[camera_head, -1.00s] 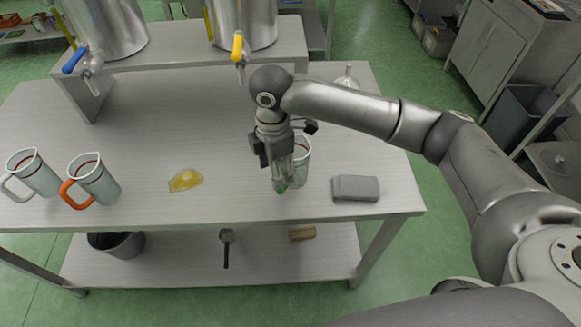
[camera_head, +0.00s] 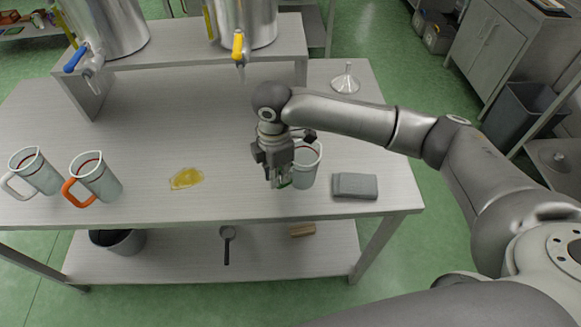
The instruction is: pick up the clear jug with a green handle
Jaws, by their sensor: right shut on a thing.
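The clear jug with a green handle (camera_head: 307,168) stands near the front of the steel table, right of the middle, and looks upright. My right gripper (camera_head: 279,184) is on its left side, at the green handle (camera_head: 285,183), and shut on it. The fingers and wrist hide most of the handle. I cannot tell whether the jug's base touches the table. Two other clear jugs stand at the left: one with a white handle (camera_head: 38,173) and one with an orange handle (camera_head: 100,180). My left gripper is not in view.
A grey folded cloth (camera_head: 355,186) lies close to the jug's right. A yellow puddle (camera_head: 186,179) lies to its left. A funnel (camera_head: 345,80) stands behind. Steel tanks with a blue tap (camera_head: 74,60) and a yellow tap (camera_head: 238,47) stand on the raised shelf.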

